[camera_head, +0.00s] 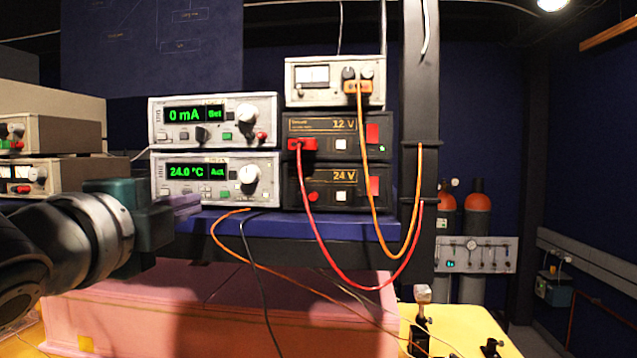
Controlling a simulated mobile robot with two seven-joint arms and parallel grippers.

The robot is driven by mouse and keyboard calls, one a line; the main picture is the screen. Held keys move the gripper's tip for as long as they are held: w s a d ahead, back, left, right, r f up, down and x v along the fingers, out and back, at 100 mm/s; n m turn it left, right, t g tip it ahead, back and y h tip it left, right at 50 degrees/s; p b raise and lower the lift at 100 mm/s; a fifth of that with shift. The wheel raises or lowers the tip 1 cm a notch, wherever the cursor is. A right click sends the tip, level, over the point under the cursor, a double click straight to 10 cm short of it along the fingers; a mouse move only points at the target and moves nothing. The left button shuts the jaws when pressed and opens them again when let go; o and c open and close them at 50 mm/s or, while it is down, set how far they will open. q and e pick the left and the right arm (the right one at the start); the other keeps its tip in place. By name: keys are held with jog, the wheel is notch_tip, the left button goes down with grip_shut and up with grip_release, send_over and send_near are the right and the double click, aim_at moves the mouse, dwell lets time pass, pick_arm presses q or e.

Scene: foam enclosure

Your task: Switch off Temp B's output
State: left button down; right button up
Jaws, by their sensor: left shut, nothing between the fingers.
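A grey-white controller (215,181) with a green display reading "24.0 °C Act" sits on the blue shelf. It has a large white knob, small buttons and a green button on its front. Its name label is too small to read, so I cannot confirm that it is Temp B. A similar unit (213,121) reading "0 mA Set" is stacked on it. My left gripper (198,204) is shut and empty, just in front of the shelf edge, below and left of the temperature unit's front. I cannot tell whether it touches anything. My right gripper is not in view.
Black supplies marked 12 V (318,124) and 24 V (315,181) stand to the right, with a red cable (315,232) and orange cables (369,190) hanging in front. A dark post (420,100) stands right of them. A pink block (240,300) lies below the shelf.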

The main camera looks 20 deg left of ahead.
aim_at(224, 195)
pick_arm(q)
jog(key=p+x, duration=0.2)
jog(key=x, duration=0.3)
jog(key=shift+w+r, duration=0.2)
jog(key=shift+w, duration=0.05)
jog(key=shift+p+x, duration=0.6)
jog(key=shift+x, duration=0.3)
jog(key=shift+w+a+f, duration=0.1)
jog(key=shift+w+f, duration=0.05)
jog(key=shift+f, duration=0.05)
